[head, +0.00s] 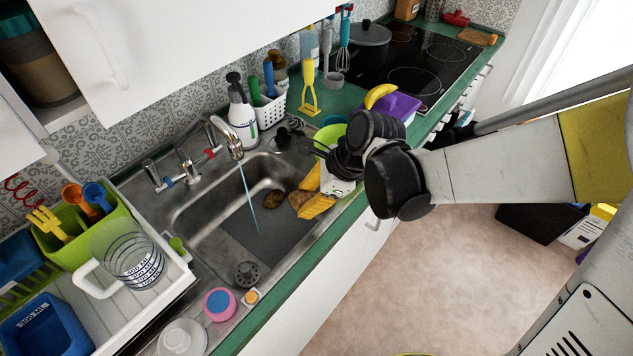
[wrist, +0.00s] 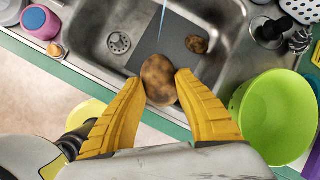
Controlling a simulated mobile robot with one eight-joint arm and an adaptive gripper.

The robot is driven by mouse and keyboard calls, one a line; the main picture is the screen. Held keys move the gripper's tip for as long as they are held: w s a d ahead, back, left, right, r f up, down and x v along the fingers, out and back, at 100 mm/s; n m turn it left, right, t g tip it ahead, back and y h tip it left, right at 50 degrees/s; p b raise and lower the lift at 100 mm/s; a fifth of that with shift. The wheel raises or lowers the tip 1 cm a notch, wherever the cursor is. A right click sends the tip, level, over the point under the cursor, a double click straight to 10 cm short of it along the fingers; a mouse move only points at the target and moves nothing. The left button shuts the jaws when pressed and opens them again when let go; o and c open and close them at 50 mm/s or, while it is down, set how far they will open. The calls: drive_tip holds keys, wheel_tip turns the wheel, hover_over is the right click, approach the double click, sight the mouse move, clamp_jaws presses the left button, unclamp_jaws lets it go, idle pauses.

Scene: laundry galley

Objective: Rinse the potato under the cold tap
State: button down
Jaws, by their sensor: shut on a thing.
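My gripper (head: 307,202) has yellow fingers and is shut on a brown potato (wrist: 158,76), held over the near side of the sink. The held potato also shows in the head view (head: 296,198). A second brown, potato-like lump (head: 274,199) lies on the sink's grey mat, also in the wrist view (wrist: 196,44). The chrome tap (head: 235,148) has a blue-marked handle (head: 167,183) and a red-marked one (head: 210,153). A thin water stream (head: 247,190) runs from the spout into the sink. In the head view it falls left of the held potato, apart from it.
A green bowl (wrist: 276,112) stands right of the sink. A soap bottle (head: 241,115) and utensil basket (head: 268,110) stand behind. A draining rack with a jug (head: 128,252) is at left. A pink-and-blue sponge (head: 219,303) lies on the front edge. The sink's left half is clear.

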drive_tip(key=w+a+f+b, duration=0.2)
drive_tip(key=w+a, duration=0.2)
drive_tip(key=a, duration=0.7)
drive_tip(key=shift+w+f, duration=0.15)
drive_tip(key=shift+f, duration=0.05)
drive_tip(key=shift+d, duration=0.1)
idle(0.5)
drive_tip(key=shift+w+d, duration=0.3)
drive_tip(key=shift+d, duration=0.15)
drive_tip(key=shift+a, duration=0.15)
drive_tip(key=shift+s+a, duration=0.3)
drive_tip(key=shift+a, duration=0.1)
drive_tip(key=shift+w+d, duration=0.1)
drive_tip(key=shift+d, duration=0.05)
drive_tip(key=shift+w+d, duration=0.2)
drive_tip(key=shift+d, duration=0.2)
